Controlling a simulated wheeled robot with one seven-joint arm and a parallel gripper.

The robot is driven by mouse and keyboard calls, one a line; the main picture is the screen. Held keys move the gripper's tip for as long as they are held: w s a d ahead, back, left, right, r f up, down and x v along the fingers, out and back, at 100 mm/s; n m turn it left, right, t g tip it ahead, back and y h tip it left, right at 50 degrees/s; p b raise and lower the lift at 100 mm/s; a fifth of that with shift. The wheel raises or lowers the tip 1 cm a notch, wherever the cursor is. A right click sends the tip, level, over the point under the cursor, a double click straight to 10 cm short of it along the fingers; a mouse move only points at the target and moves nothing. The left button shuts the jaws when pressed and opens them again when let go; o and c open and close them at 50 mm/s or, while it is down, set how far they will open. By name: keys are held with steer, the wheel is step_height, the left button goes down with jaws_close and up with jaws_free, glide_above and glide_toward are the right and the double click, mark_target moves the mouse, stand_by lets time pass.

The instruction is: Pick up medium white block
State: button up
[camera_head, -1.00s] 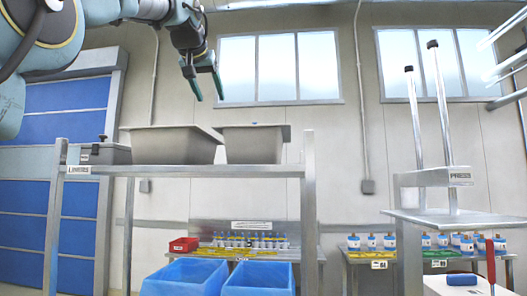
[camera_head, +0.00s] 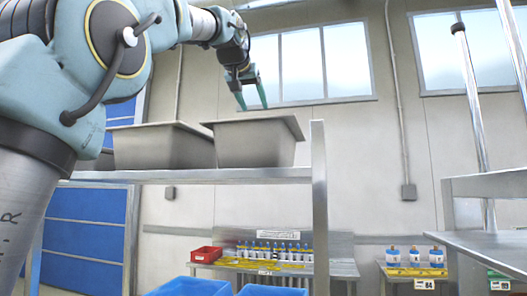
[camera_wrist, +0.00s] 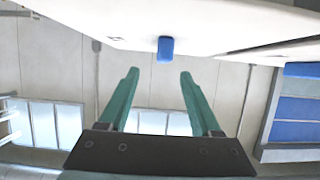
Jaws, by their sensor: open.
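I see no medium white block that I can make out in either view. My gripper (camera_head: 252,107) is in the upper middle of the head view, with two green fingers pointing down. It appears above the grey bins on the upper shelf, but its depth is unclear. In the wrist view my gripper (camera_wrist: 160,74) shows its fingers wide apart, with nothing between them. A small blue object (camera_wrist: 165,49) shows beyond the fingertips against a pale surface (camera_wrist: 130,18); I cannot tell what either is.
Two grey bins (camera_head: 165,146) (camera_head: 256,140) stand on a metal shelf (camera_head: 230,174) with an upright post (camera_head: 319,210). Blue bins (camera_head: 190,287) are below. A red bin (camera_head: 206,254) and several bottles are on a back bench (camera_head: 340,267). A metal table (camera_head: 490,246) is at right.

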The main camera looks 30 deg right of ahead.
steer(key=x, duration=0.3)
steer(key=shift+r+p, duration=0.1)
steer(key=shift+p, duration=0.25)
steer(key=p+x, duration=0.2)
steer(key=x, duration=0.2)
steer(key=shift+w+a+r+p, duration=0.1)
steer(key=shift+w+a+p, duration=0.05)
steer(key=shift+w+p, duration=0.15)
steer(key=shift+w+d+f, duration=0.3)
jaws_close()
steer(key=shift+r, duration=0.15)
stand_by(0.4)
